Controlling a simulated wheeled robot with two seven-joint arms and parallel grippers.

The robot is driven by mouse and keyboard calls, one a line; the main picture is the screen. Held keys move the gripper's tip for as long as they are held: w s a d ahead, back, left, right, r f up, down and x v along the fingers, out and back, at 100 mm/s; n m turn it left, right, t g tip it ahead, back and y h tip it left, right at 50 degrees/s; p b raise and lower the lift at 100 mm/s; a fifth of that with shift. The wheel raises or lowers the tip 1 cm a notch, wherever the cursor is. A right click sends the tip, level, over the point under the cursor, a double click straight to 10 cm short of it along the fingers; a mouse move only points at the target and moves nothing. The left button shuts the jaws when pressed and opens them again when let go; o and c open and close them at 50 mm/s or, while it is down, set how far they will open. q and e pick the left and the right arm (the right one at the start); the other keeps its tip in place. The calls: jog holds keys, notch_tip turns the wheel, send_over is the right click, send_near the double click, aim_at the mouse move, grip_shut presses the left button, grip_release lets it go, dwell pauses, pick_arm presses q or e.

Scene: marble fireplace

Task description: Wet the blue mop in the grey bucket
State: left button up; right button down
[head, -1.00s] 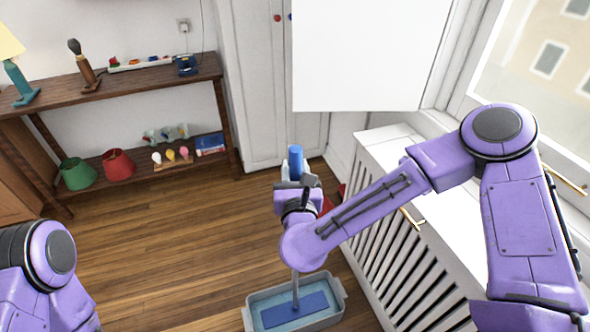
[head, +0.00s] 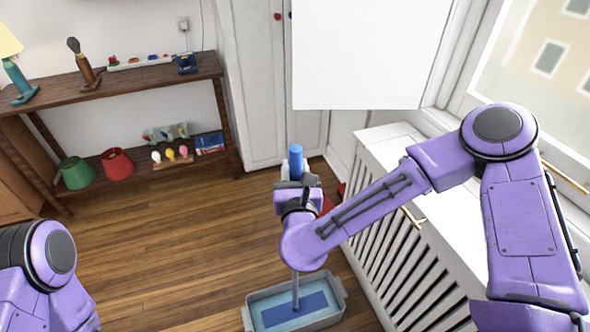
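The blue mop has a blue grip (head: 296,160) at its top and a thin grey pole running down. Its flat blue head (head: 295,310) lies inside the grey bucket (head: 262,296), in pale blue water. My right gripper (head: 298,184) is closed around the mop's handle just below the top of the blue grip, and the pole stands nearly upright. My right forearm hides part of the pole. My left gripper is out of the picture; only part of the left arm shows at the lower left.
A wooden shelf (head: 130,85) with lamps, red and green shades and small items stands at the back left. A white slatted radiator cover (head: 385,165) stands right of the bucket. A white panel (head: 370,50) blocks the upper middle. The wooden floor (head: 180,240) left of the bucket is clear.

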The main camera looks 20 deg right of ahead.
jog(key=shift+f, duration=0.25)
dwell(0.8)
notch_tip(320, 180, up, 19)
jog(key=p, duration=1.2)
dwell(0.5)
